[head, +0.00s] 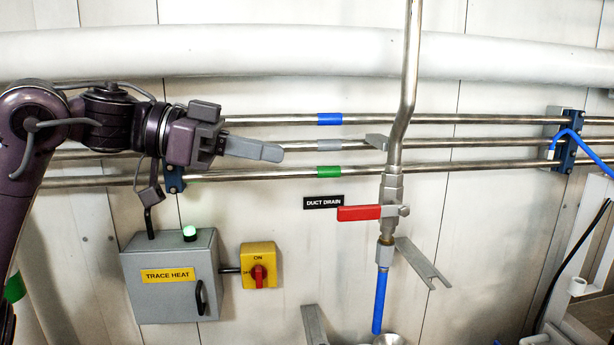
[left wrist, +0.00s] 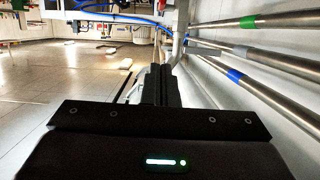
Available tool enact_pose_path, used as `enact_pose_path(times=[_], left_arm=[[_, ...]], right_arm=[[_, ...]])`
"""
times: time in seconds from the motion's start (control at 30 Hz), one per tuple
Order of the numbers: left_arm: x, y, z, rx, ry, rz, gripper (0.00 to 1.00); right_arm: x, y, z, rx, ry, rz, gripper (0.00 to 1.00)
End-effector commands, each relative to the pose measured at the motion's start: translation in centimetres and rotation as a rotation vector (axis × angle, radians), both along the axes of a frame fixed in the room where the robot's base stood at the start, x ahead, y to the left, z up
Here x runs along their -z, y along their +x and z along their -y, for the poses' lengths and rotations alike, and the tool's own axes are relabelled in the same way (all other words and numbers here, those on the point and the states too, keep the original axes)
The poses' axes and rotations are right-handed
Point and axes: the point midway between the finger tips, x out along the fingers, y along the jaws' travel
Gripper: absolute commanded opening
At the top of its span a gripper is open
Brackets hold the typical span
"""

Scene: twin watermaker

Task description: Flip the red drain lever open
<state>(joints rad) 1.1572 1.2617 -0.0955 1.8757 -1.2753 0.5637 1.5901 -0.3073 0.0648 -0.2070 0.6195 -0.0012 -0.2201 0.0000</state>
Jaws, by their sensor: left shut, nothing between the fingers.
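The red drain lever (head: 359,213) sticks out level to the left from a metal valve (head: 392,196) on the vertical drain pipe, right of the "DUCT DRAIN" label (head: 323,202). My left gripper (head: 280,153) is shut and empty. In the head view it points right, above and to the left of the lever, in front of the horizontal pipes and apart from the lever. Its dark fingers also show in the left wrist view (left wrist: 160,84). The lever cannot be made out in the left wrist view. My right gripper is not in view.
Metal pipes (head: 270,174) with colored bands run along the wall behind my gripper. Below are a grey "TRACE HEAT" box (head: 170,302) and a yellow switch (head: 258,256). A blue hose (head: 380,302) hangs under the valve, beside a slanted metal bracket (head: 422,262).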

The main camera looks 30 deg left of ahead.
Motion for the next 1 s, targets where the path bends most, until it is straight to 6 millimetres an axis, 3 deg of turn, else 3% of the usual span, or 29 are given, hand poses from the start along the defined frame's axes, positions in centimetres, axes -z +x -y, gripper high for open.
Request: enact_pose_path(times=[0.5,0.7,1.0], left_arm=[[2.3,5.3,8.0,0.004,0.000,-0.005,0.00],[5.1,5.2,7.7,0.000,0.000,-0.005,0.00],[6.3,5.2,7.7,0.001,0.000,0.000,0.00]], right_arm=[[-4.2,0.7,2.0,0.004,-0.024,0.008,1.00],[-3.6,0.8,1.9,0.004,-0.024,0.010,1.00],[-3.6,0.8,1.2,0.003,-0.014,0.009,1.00]])
